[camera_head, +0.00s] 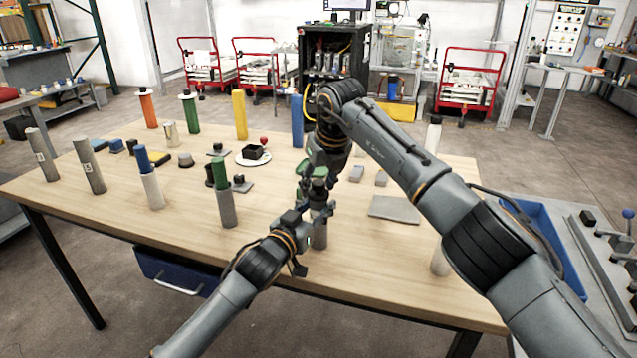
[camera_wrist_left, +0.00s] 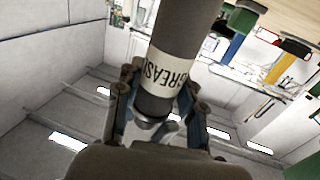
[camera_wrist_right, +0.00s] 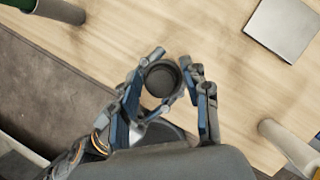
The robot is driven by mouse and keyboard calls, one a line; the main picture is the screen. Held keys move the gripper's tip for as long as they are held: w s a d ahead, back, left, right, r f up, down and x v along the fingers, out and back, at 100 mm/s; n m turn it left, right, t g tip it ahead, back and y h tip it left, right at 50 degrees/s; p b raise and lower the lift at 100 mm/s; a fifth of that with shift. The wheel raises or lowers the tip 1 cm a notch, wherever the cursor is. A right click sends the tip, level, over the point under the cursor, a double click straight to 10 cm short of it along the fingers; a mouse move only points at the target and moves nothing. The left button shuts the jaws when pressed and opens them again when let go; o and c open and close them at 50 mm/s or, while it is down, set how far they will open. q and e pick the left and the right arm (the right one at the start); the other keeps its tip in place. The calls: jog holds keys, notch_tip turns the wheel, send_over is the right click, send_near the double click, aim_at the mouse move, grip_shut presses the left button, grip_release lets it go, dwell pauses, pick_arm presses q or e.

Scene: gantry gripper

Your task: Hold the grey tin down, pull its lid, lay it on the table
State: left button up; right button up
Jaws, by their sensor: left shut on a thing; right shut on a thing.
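The grey tin (camera_head: 319,238) stands upright near the table's front edge. Its pale label reading GREAS… shows in the left wrist view (camera_wrist_left: 175,68), where the picture is upside down. My left gripper (camera_head: 318,208) is shut around the tin from the side; its fingers flank the tin in the left wrist view (camera_wrist_left: 158,95). My right gripper (camera_head: 312,185) reaches down from above. In the right wrist view its fingertips (camera_wrist_right: 172,62) close on the round, dark grey lid (camera_wrist_right: 161,80). Whether a gap separates lid and tin is hidden.
A flat grey plate (camera_head: 395,209) lies right of the tin. A green-and-grey cylinder (camera_head: 227,208) stands to the left. A pale cylinder (camera_wrist_right: 285,143) stands at the right, partly behind my right arm in the head view. Bare table lies between tin and plate.

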jog(key=shift+r, duration=1.5)
pick_arm(q)
jog(key=o, duration=1.3)
jog(key=shift+c, duration=0.2)
